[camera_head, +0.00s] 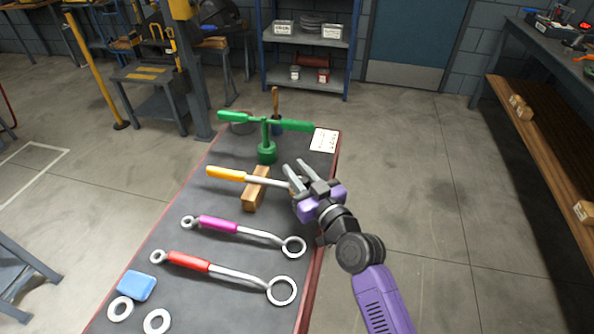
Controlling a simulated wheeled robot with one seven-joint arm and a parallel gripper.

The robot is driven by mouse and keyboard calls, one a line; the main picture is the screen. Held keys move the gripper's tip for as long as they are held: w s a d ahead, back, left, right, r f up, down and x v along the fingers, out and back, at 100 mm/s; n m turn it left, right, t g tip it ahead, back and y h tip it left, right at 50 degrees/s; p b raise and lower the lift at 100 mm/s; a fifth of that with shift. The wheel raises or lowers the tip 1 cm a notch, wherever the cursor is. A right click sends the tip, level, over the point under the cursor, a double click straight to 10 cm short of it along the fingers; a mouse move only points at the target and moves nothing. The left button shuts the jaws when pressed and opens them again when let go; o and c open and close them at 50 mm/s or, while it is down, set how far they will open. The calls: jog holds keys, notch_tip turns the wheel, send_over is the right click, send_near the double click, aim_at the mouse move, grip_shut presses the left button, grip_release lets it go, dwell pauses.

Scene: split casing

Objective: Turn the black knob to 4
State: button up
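I cannot make out a black knob or a number scale in the head view. My gripper (293,164) is above the right side of the dark-topped bench (165,230). Its two fingers are apart and point towards the back of the bench. It overlaps the right end of the orange-handled tool (228,174) and hides that end. I cannot tell whether it touches the tool.
A wooden block (256,190) lies at the orange-handled tool. A green T-shaped tool (267,148) stands behind. Purple-handled (217,224) and red-handled (188,261) ring tools lie nearer. A blue block (136,286) and pale rings (120,309) are front left. Floor right is clear.

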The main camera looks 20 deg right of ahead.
grip_shut()
jog(key=y+b, duration=0.1)
jog(key=b, duration=0.2)
jog(key=shift+f+n+b, duration=0.3)
jog(key=shift+n+b, duration=0.1)
jog(key=shift+a+y+b, duration=0.1)
jog(key=shift+y+b, duration=0.3)
jog(key=shift+b, duration=0.4)
jog(key=n+y+b, duration=0.1)
jog(key=b, duration=0.3)
jog(key=shift+a+n+g+y, duration=0.15)
jog(key=shift+n+g+y, duration=0.15)
jog(key=shift+g+y, duration=0.1)
jog(key=n+y+b, duration=0.1)
jog(key=b, duration=0.1)
jog(key=n+g+y+b, duration=0.1)
jog(key=y+b, duration=0.1)
jog(key=n+g+y+b, duration=0.1)
jog(key=b, duration=0.1)
jog(key=shift+s+a+r+y, duration=0.15)
jog(key=shift+s+a+y, duration=0.15)
jog(key=shift+a+y, duration=0.1)
jog(key=shift+s+a+r+n+g+y+b, duration=0.1)
jog(key=shift+a+n+g+y+b, duration=0.05)
jog(key=shift+n+g+y+b, duration=0.5)
jog(key=shift+s+a+n+g+y+b, duration=0.1)
jog(key=shift+a+n+g+y+b, duration=0.05)
jog(key=shift+n+g+y+b, duration=0.45)
